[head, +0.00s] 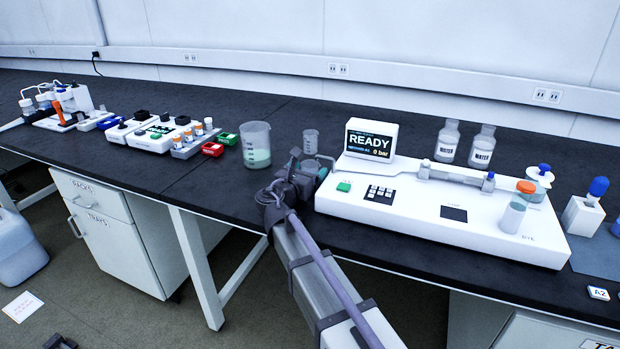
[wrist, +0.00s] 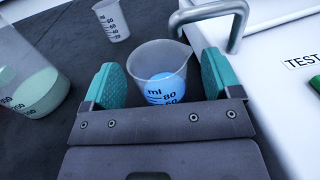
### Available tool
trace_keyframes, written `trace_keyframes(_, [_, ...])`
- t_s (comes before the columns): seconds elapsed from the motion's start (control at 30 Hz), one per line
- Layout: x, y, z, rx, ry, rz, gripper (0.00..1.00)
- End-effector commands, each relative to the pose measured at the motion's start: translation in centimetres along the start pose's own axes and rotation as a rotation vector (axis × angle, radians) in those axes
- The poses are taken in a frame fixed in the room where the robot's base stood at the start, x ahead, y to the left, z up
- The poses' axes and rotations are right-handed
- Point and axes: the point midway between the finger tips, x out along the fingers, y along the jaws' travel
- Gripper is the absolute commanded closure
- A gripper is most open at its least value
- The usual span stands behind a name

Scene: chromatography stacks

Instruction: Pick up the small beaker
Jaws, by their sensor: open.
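A small clear beaker (wrist: 160,68) with blue in its lower part and volume marks stands upright between my jaws in the wrist view. My gripper (wrist: 158,76) is open, with one teal finger pad on each side of this beaker; a gap shows on the right, and contact on the left is hard to tell. In the head view, my gripper (head: 306,168) is beside the white instrument, and the beaker between its jaws is mostly hidden. Another small, empty-looking beaker (head: 310,142) stands just beyond; it also shows in the wrist view (wrist: 112,20).
A larger beaker (head: 256,145) with pale green liquid stands left of my gripper, also at the wrist view's left edge (wrist: 30,82). The white instrument (head: 420,205) with a READY screen is close on the right. A bent grey bar (wrist: 238,28) is near the right finger.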

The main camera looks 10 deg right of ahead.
Motion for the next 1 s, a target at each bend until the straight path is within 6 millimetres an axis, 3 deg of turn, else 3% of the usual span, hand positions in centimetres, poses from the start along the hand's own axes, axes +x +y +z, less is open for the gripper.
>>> trace_keyframes(0.07, [1.12, 0.05, 0.01, 0.000, 0.000, -0.001, 0.16])
trace_keyframes(0.27, [1.16, -0.02, 0.01, 0.000, 0.000, 0.000, 0.16])
trace_keyframes(0.83, [1.12, -0.01, 0.01, 0.000, 0.000, 0.000, 0.71])
trace_keyframes(1.0, [1.12, -0.01, 0.01, 0.000, 0.000, 0.000, 0.72])
